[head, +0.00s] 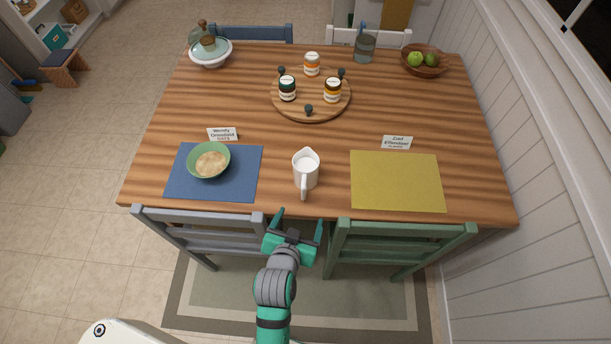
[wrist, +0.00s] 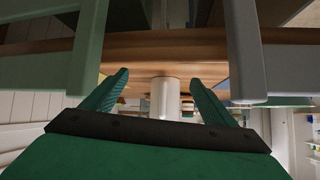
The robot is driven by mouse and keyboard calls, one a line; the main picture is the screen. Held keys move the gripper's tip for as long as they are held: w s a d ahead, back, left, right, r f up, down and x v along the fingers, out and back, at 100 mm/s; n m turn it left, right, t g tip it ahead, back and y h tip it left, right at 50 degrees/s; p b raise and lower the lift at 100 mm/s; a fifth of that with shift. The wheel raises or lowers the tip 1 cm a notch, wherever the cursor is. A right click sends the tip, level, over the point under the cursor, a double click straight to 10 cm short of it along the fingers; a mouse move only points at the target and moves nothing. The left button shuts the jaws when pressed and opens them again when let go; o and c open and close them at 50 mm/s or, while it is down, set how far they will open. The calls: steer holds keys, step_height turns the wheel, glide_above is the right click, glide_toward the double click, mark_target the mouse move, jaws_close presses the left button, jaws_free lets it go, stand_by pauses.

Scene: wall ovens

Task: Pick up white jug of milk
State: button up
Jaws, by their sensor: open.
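The white jug of milk (head: 306,172) stands upright on the wooden table near its front edge, between the two placemats. Its spout points to the back and its handle towards me. In the wrist view, which looks upside down, the jug (wrist: 165,98) appears between my fingers, beyond them. My gripper (head: 299,222) is open and empty, in front of the table's front edge, between the two chair backs. It is apart from the jug. The jug's base is hard to make out in the wrist view.
A grey-blue chair (head: 200,222) and a green chair (head: 400,232) flank my gripper. A green bowl (head: 209,161) sits on the blue placemat (head: 246,181); the yellow placemat (head: 396,181) is empty. A round board (head: 311,97) with several jars stands further back.

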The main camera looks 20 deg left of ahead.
mark_target(300, 174)
steer(key=shift+m+g+h, duration=0.4)
steer(key=shift+g+h, duration=0.2)
steer(key=shift+h, duration=0.1)
steer(key=w+a+r, duration=0.1)
steer(key=w, duration=0.1)
steer(key=w+a+r, duration=0.1)
steer(key=w+r, duration=0.1)
steer(key=w+a+r, duration=0.1)
steer(key=r, duration=0.1)
steer(key=shift+w+a, duration=0.35)
steer(key=shift+w, duration=0.05)
step_height(300, 174, up, 4)
steer(key=w+a+m+h, duration=0.1)
steer(key=shift+g, duration=0.3)
steer(key=x, duration=1.1)
steer(key=shift+s+a, duration=0.1)
steer(key=c, duration=1.6)
steer(key=shift+o, duration=0.2)
steer(key=shift+r, duration=0.2)
